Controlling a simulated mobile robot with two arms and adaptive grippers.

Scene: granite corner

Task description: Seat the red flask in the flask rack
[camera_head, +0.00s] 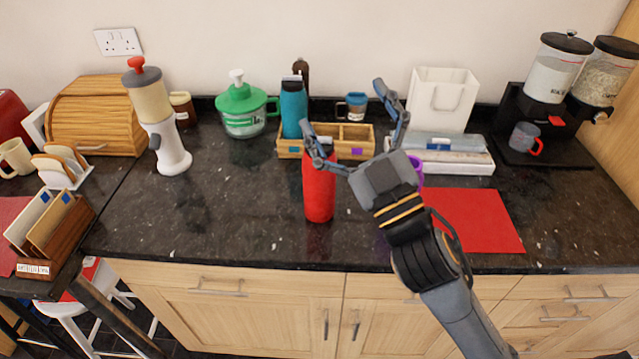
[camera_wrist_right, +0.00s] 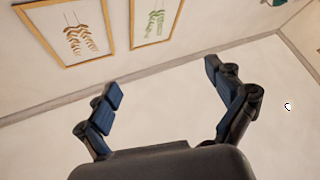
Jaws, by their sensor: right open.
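The red flask (camera_head: 318,192) stands upright on the dark counter in front of the wooden flask rack (camera_head: 367,149). Its top is partly hidden by a finger of my right gripper (camera_head: 342,106). A blue flask (camera_head: 293,108) stands in the left part of the rack; the rack's right part looks empty. My right gripper is open and empty, its fingers spread, above and to the right of the red flask. I cannot tell whether the near finger touches the flask. The right wrist view shows the same open fingers (camera_wrist_right: 163,88) against the wall. My left gripper is not in view.
A red mat (camera_head: 475,220) lies at right. A purple item (camera_head: 416,170) is partly hidden behind my gripper. Flat boxes (camera_head: 450,160), a white bag (camera_head: 441,100) and a blue mug (camera_head: 353,106) stand behind.

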